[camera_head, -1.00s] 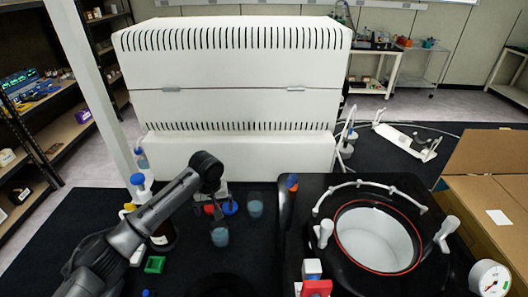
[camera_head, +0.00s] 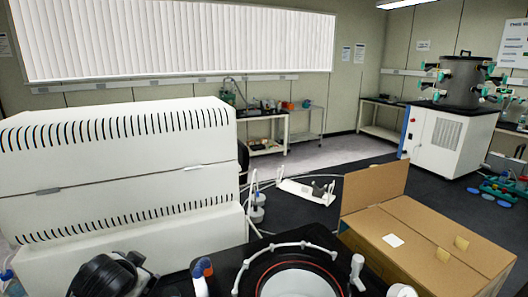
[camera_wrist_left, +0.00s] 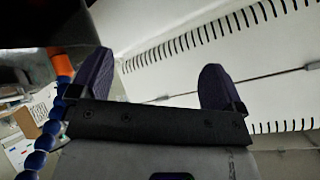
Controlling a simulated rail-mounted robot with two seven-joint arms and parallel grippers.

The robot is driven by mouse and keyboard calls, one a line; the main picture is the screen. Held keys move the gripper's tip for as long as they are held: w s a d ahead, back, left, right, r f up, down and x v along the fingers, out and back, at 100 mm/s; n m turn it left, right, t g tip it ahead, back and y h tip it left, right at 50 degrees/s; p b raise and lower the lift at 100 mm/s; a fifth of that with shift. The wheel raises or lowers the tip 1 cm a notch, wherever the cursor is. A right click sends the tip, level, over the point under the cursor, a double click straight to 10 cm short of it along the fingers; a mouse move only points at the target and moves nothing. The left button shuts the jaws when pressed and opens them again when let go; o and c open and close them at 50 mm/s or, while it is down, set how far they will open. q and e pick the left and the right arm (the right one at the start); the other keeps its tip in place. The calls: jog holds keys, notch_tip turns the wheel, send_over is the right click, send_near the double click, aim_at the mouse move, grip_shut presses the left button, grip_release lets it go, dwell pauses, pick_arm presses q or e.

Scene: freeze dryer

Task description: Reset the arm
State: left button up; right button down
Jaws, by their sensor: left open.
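My left gripper (camera_wrist_left: 156,84) shows in the left wrist view, with two dark purple fingers spread apart and nothing between them. Behind the fingers is the white slotted casing of a large machine (camera_wrist_left: 205,42), which also stands at the left in the head view (camera_head: 120,160). In the head view a dark part of my left arm (camera_head: 108,277) shows at the bottom left, in front of this machine. The fingertips cannot be made out there. My right gripper is in neither view.
A round vessel with a red ring (camera_head: 298,275) is at the bottom centre, near my left arm. A freeze dryer (camera_head: 445,135) stands at the back right. Dark floor matting lies between them.

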pick_arm(q)
jog(key=s+d+f+t+h, duration=0.15)
jog(key=s+d+f, duration=0.25)
jog(key=s+d, duration=0.45)
jog(key=s+f+n+g+h, duration=0.1)
jog(key=s+f+g, duration=0.3)
jog(key=s+f, duration=1.05)
jog(key=s+f+n+g, duration=0.2)
jog(key=s+f+g, duration=0.2)
jog(key=s+f, duration=1.1)
jog(key=w+r+p+v, duration=0.1)
jog(key=w+p+v, duration=0.2)
jog(key=p+v, duration=1.3)
jog(key=w+r+p+v, duration=0.1)
jog(key=w+p+v, duration=0.3)
jog(key=p+v, duration=1.2)
jog(key=v, duration=0.3)
jog(key=shift+d+r+p, duration=0.15)
jog(key=shift+r+p, duration=0.2)
jog(key=shift+p, duration=0.05)
jog(key=shift+s+t, duration=0.1)
jog(key=shift+t, duration=0.15)
